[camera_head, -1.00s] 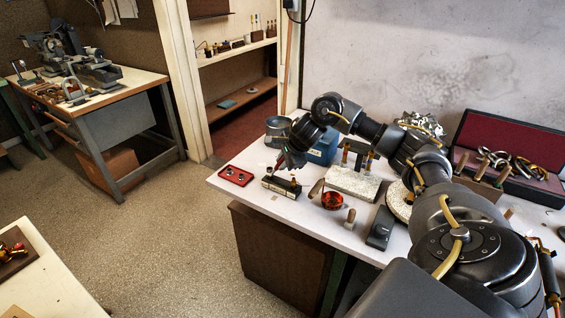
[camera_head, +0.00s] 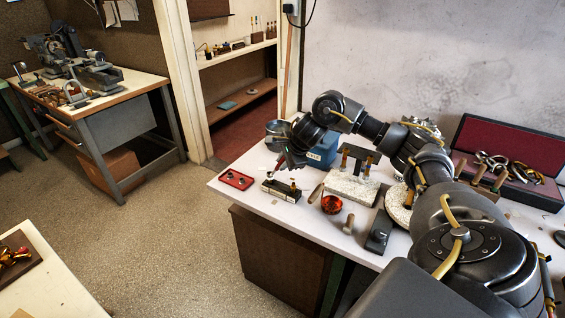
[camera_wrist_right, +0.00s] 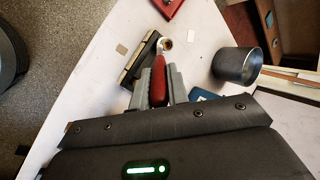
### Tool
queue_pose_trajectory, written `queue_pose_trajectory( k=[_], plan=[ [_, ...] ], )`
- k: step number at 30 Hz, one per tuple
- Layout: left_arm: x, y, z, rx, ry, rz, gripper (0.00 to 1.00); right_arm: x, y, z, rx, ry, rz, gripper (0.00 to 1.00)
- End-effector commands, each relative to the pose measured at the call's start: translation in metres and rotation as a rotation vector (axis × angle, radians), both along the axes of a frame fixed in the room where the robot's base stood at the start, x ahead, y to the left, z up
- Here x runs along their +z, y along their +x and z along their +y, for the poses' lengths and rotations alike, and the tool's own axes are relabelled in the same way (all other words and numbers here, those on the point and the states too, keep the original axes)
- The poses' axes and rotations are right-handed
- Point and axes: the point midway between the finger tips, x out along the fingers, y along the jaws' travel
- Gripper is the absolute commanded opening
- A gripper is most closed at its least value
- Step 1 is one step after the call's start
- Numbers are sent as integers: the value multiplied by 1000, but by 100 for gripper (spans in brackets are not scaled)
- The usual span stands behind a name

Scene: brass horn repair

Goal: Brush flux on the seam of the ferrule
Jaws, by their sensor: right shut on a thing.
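My right gripper (camera_head: 283,163) is over the left end of the white bench. In the right wrist view its two grey fingers (camera_wrist_right: 158,86) are shut on a red-handled tool (camera_wrist_right: 158,77), which looks like the brush. The tool points toward a small round brass piece (camera_wrist_right: 166,45), which looks like the ferrule. The block also shows in the head view (camera_head: 281,191). The tool's tip overlaps the brass piece's near edge; I cannot tell whether they touch. The seam is too small to see. My left gripper is out of view.
A red tray (camera_head: 236,180) lies left of the block. A grey metal cup (camera_wrist_right: 237,65) and a blue box (camera_head: 322,153) stand close by. An orange-red bowl (camera_head: 331,204), a pale slab (camera_head: 353,184) and a dark case (camera_head: 510,160) are to the right.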

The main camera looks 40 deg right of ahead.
Motion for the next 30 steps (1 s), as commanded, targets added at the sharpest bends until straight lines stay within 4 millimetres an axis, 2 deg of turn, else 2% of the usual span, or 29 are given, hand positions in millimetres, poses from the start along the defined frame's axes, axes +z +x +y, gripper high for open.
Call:
queue_pose_trajectory(
  k=[1,3,12,30],
  plan=[
    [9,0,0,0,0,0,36,10,-1,1,1,-1,-1,0],
    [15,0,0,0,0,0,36,18,-3,1,1,-1,-1,0],
    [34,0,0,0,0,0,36,42,-10,5,1,0,0,0],
    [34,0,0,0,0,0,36,43,-10,6,2,1,-2,0]
  ],
)
